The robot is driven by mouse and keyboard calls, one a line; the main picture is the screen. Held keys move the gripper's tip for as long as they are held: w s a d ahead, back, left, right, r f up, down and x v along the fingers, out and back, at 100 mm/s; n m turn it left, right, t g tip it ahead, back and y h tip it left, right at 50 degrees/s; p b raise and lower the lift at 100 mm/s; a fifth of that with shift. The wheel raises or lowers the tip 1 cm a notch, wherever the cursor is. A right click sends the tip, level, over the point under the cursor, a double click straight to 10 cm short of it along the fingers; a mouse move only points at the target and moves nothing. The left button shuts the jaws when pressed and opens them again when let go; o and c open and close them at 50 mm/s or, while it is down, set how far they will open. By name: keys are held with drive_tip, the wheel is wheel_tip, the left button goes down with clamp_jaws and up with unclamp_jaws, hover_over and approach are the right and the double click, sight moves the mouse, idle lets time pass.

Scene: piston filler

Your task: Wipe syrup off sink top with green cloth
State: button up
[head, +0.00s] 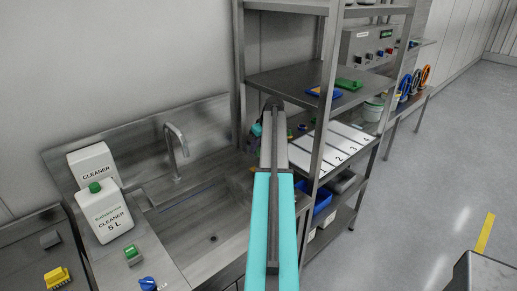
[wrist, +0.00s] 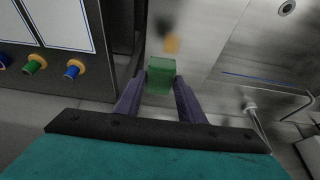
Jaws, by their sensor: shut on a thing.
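In the wrist view my gripper (wrist: 160,84) is shut on a green block-shaped piece, which I take for the green cloth (wrist: 161,74). It sits between the two dark purple fingers. A small orange-brown patch, likely the syrup (wrist: 172,45), lies on the steel sink top (wrist: 205,35) just beyond the cloth, with a dark shadow beside it. I cannot tell whether the cloth touches the surface. In the head view my arm hides most of the gripper and the cloth, at the sink's right end by the shelf rack.
The sink basin (head: 205,225) and tap (head: 176,150) are left of my arm. Cleaner containers (head: 105,213) and small green (head: 132,252) and blue (head: 148,284) items stand further left. The steel shelf rack (head: 320,130) is close on the right, an obstacle. Floor beyond is mostly clear.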

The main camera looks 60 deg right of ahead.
drive_tip(key=shift+s+d+f, duration=0.15)
drive_tip(key=shift+f, duration=0.05)
